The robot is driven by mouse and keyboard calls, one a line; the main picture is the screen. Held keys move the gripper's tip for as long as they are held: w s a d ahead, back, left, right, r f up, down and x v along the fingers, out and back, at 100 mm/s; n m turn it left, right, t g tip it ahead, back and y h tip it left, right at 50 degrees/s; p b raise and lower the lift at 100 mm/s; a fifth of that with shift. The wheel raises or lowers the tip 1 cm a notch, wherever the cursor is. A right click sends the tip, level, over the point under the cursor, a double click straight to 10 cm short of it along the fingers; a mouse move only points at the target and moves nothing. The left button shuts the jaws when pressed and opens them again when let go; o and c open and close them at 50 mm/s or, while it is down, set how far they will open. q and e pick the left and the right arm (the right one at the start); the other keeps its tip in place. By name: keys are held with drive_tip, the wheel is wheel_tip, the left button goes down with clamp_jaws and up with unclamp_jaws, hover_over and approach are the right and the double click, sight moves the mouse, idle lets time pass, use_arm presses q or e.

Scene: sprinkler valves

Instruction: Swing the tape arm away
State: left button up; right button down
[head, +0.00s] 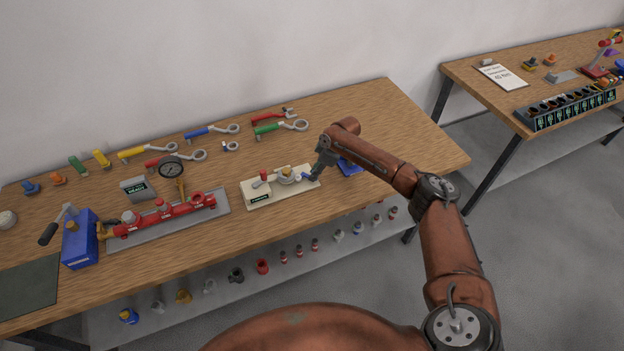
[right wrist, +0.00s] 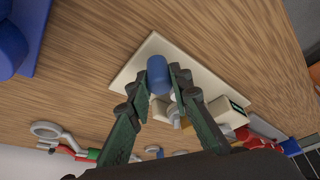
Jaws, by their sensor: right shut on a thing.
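A cream base board (head: 262,198) lies on the wooden bench and carries a small tape fixture with a red-topped post (head: 264,176) and a round grey part. A blue knob (right wrist: 158,74), which looks like the handle of the tape arm, shows at the board's right end in the head view (head: 306,178). My right gripper (head: 314,174) is shut on this knob. In the right wrist view its two green fingers (right wrist: 158,84) press on either side of the knob. They hide much of the arm below it. My left gripper is not in view.
A blue block (head: 349,167) lies just right of the fixture, behind my right arm. To the left stands a red valve manifold (head: 170,212) with a gauge. Wrenches, such as the green one (head: 278,128), lie behind. The bench's right end is clear.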

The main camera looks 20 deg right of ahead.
drive_tip(key=shift+w+d+f+n+g+b, duration=0.15)
drive_tip(key=shift+w+d+n+g+b, duration=0.15)
drive_tip(key=shift+n+b, duration=0.6)
drive_tip(key=shift+b, duration=0.35)
drive_tip(key=shift+r, duration=0.2)
drive_tip(key=c, duration=1.7)
unclamp_jaws()
drive_tip(key=shift+c, duration=0.2)
drive_tip(key=shift+d+r, duration=0.15)
drive_tip(key=shift+r, duration=0.1)
drive_tip(key=v, duration=1.1)
drive_tip(key=shift+r, duration=0.2)
